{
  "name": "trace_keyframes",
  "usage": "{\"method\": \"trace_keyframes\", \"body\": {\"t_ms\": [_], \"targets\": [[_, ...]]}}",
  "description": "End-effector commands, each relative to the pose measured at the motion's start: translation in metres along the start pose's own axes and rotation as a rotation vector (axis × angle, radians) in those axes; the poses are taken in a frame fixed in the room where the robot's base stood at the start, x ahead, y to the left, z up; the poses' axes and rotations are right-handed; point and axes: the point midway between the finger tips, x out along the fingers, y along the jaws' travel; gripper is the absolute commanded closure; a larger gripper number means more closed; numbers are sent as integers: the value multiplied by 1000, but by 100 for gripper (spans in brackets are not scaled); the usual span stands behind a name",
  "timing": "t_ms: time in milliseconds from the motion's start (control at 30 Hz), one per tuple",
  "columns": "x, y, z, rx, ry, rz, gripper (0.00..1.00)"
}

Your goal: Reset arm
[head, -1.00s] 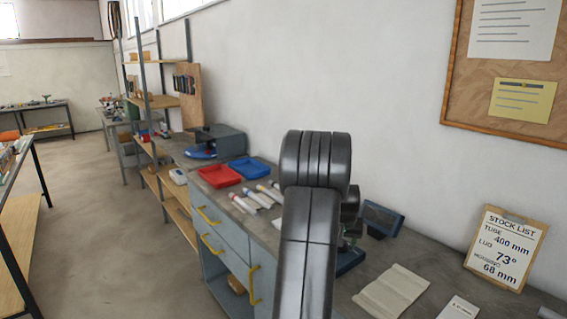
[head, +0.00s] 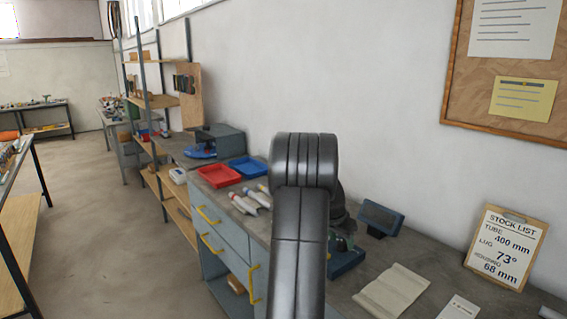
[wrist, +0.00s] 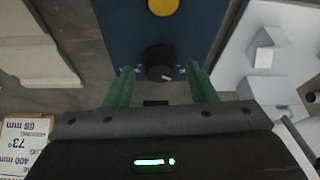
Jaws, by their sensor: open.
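My black arm (head: 300,225) rises over the workbench in the head view and hides most of my gripper. In the wrist view my gripper (wrist: 160,69) has its two green fingers apart, one on each side of a black knob (wrist: 158,58). The knob is on a blue panel (wrist: 120,25) that also carries a yellow round part (wrist: 163,6). No object is held between the fingers, and I cannot tell whether they touch the knob. In the head view the blue device (head: 347,261) is partly hidden behind my arm.
A red tray (head: 219,175), a blue tray (head: 249,168) and white tubes (head: 258,197) lie left of my arm. A dark display (head: 381,217), a pale folded cloth (head: 392,291) and a stock-list clipboard (head: 506,248) are to the right. A wall is behind the bench.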

Motion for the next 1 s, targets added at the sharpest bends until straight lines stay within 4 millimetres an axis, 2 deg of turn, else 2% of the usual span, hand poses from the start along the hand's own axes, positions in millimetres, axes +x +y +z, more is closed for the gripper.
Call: {"method": "trace_keyframes", "body": {"t_ms": [33, 200, 400, 600, 1000], "targets": [[-13, -1, -2, 0, 8, -7, 49], [-44, 0, -1, -2, 7, -7, 49], [-70, 0, -1, -3, 5, -6, 49], [-79, 0, -1, -4, 3, -5, 49], [-82, 1, 0, -8, 4, -6, 49]]}}
